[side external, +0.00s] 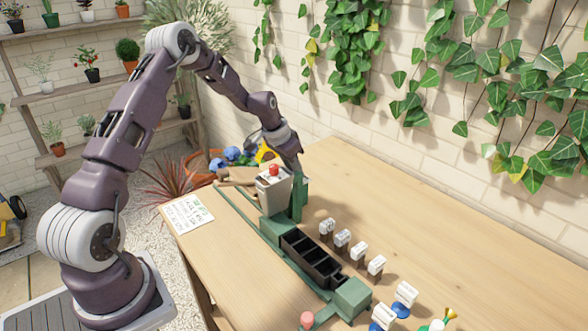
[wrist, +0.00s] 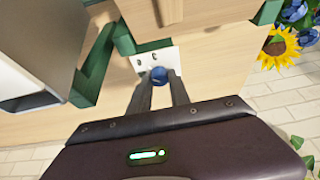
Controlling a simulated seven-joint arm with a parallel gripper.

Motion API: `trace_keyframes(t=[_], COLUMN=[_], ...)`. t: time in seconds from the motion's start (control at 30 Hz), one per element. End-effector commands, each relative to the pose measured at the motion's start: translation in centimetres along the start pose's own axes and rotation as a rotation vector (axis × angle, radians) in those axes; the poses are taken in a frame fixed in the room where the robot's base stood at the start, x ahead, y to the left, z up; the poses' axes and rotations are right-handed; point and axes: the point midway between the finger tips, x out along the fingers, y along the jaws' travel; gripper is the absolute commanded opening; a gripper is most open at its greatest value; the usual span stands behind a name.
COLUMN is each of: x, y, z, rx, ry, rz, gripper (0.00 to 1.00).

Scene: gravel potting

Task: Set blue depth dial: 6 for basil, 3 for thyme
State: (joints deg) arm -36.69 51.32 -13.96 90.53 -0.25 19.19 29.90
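The blue depth dial (wrist: 159,74) is a small round knob on a white plate (wrist: 146,58) with small dark marks, in the wrist view. My gripper (wrist: 159,80) has its two dark fingers apart, one on each side of the dial at the tips. I cannot tell whether they touch it. The dial's number setting is not readable. In the side external view my wrist reaches behind the green machine (side external: 297,200) with its grey-white hopper (side external: 274,190), and the dial is hidden. A white printed card (side external: 187,213) lies on the table's left corner; its text is too small to read.
A black sectioned tray (side external: 312,258) sits on the green rail, with a red knob (side external: 274,170) on the hopper and a pink-red knob (side external: 307,320) at the front. Several white tags (side external: 342,238) stand to the right. A sunflower (wrist: 277,45) is near my wrist. The table's right back is clear.

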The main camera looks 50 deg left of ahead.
Motion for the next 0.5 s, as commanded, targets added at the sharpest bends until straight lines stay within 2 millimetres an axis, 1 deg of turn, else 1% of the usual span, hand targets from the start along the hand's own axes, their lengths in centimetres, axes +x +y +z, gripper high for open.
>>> trace_keyframes(t=[0.03,0.1,0.37,0.47,0.5], x=[0.0,0.0,0.0,-1.0,-1.8], y=[0.0,0.0,0.0,0.0,-0.1], z=[-0.1,-0.1,0.0,-0.1,-0.1], rx=[0.000,0.001,0.001,0.001,0.001], ry=[0.002,0.001,0.000,0.001,0.002], rz=[-0.001,-0.001,0.000,-0.001,-0.002], gripper=[0.33,0.44,0.44,0.44,0.44])
